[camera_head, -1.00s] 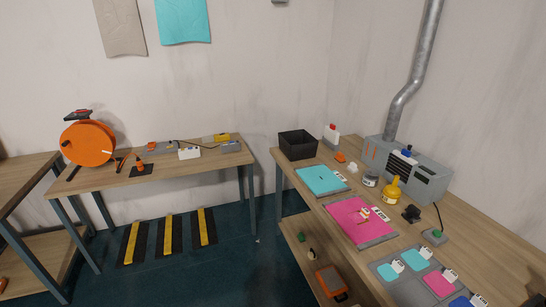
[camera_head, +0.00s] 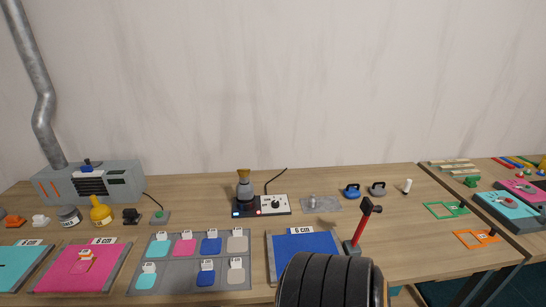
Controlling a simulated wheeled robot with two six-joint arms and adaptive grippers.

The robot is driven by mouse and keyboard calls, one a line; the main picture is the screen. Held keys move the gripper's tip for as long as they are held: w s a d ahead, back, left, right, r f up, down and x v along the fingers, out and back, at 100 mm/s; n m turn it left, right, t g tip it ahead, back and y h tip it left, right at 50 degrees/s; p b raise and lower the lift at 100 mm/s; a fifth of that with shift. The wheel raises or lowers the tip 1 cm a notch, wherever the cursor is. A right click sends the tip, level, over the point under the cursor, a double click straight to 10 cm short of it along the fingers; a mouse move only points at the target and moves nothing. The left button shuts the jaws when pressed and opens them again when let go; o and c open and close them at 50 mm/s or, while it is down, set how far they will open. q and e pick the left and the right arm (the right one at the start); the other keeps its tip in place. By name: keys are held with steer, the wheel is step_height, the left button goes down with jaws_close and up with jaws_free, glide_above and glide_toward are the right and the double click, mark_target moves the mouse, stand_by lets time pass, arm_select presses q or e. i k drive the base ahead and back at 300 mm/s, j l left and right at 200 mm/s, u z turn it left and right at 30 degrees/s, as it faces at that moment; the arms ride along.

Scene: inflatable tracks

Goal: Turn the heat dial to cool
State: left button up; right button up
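The heat dial (camera_head: 276,204) is a dark round knob on the pale face of a small black control unit (camera_head: 262,212) in the middle of the long table. The unit has a blue display and a red light at its left side. A grey tool with a brass-coloured top (camera_head: 244,187) stands upright at the unit's left end, and a cable runs up behind it. The dial's pointer and markings are too small to read, so I cannot tell its setting. Neither of my grippers shows in the head view.
A large ribbed black round shape (camera_head: 328,284) fills the bottom centre. A red-handled tool (camera_head: 364,225) stands right of the blue mat (camera_head: 304,246). A tray of coloured patches (camera_head: 193,282) lies left. A grey vented machine (camera_head: 88,183) stands at the back left.

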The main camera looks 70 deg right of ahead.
mark_target(275, 204)
steer(key=z, duration=2.05)
steer(key=j, duration=0.2)
steer(key=i, duration=0.05)
